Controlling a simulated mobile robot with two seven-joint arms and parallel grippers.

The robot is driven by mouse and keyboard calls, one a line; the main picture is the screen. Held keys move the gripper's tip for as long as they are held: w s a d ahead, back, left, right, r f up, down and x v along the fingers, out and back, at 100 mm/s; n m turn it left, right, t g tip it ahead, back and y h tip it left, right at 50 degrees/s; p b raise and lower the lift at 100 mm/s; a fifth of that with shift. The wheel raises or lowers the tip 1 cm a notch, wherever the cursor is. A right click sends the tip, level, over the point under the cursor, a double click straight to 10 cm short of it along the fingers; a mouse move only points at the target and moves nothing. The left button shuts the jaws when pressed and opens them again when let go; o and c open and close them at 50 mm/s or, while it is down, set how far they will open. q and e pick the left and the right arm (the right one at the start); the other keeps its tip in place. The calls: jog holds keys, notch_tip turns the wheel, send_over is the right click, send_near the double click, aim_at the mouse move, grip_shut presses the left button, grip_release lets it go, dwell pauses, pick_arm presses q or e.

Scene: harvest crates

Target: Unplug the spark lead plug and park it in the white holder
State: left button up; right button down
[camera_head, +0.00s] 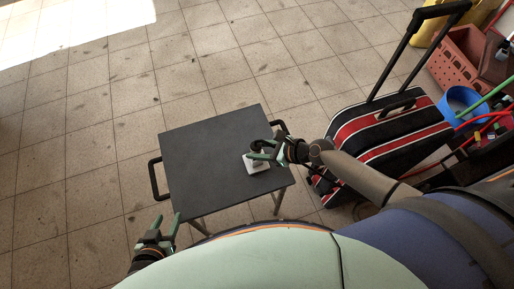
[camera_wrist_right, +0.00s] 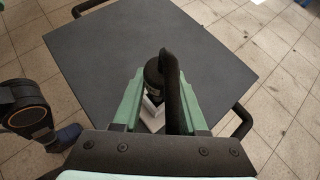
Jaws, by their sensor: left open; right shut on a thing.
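My right gripper (camera_head: 259,152) is over the right part of the dark table, with its green fingers shut on the black spark lead plug (camera_wrist_right: 154,76). In the right wrist view the plug sits between the fingers (camera_wrist_right: 160,78), and its thick black lead curves back toward the wrist. A white block (camera_head: 256,164), apparently the holder, is on the table under the gripper. It shows in part below the plug in the right wrist view (camera_wrist_right: 150,117). I cannot tell whether plug and block touch. My left gripper (camera_head: 160,226) is open and empty, off the table's near left corner.
The dark table (camera_head: 205,160) is otherwise bare, with black handles at its sides. A striped suitcase (camera_head: 400,130) stands close on the right. Beyond it are a red crate (camera_head: 455,67) and a blue tub (camera_head: 461,98). The tiled floor is free at left and behind.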

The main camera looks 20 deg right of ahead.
pick_arm(q)
jog(key=shift+f+b, duration=0.85)
jog(key=shift+f, duration=0.1)
pick_arm(e)
jog(key=shift+f, duration=1.1)
jog(key=shift+c, duration=1.8)
grip_release()
jog(key=shift+s+d+r, duration=0.2)
jog(key=shift+d+r, duration=0.05)
jog(key=shift+r, duration=0.05)
pick_arm(q)
jog(key=shift+r+p, duration=1.35)
jog(key=shift+r, duration=0.1)
pick_arm(e)
jog(key=v, duration=1.1)
jog(key=shift+s+d+r, duration=0.15)
jog(key=shift+s+r, duration=0.05)
jog(key=shift+r, duration=0.05)
